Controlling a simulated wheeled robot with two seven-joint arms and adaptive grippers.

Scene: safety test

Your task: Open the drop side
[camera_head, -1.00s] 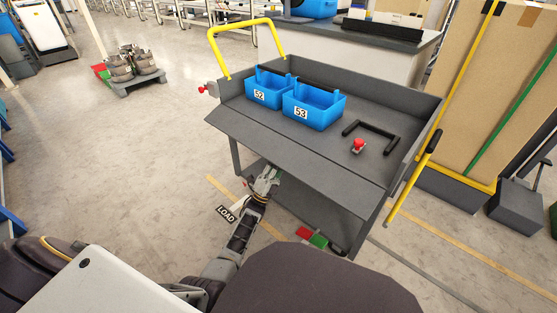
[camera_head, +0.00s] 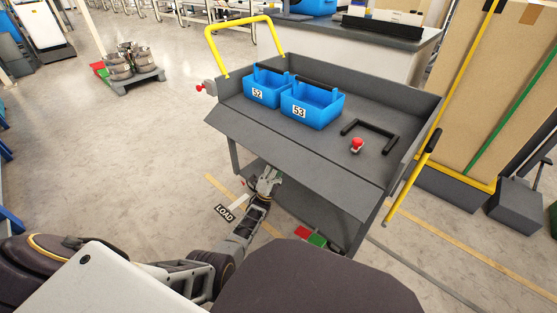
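A grey cart (camera_head: 330,130) stands in front of me. Its drop side (camera_head: 290,152) is the long front panel, tilted outward and sloping down toward me from the deck edge. My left gripper (camera_head: 266,176) is low in front of the cart, at or just under the panel's lower edge. Contact cannot be made out, and its fingers are too small to tell open from shut. My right gripper is not in view. A red knob (camera_head: 200,87) sits at the cart's left corner.
Blue bins 52 (camera_head: 258,93) and 53 (camera_head: 299,110), a black handle (camera_head: 370,130) and a red button (camera_head: 357,145) are on the deck. Free floor lies left; a tall carton (camera_head: 490,90) stands right.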

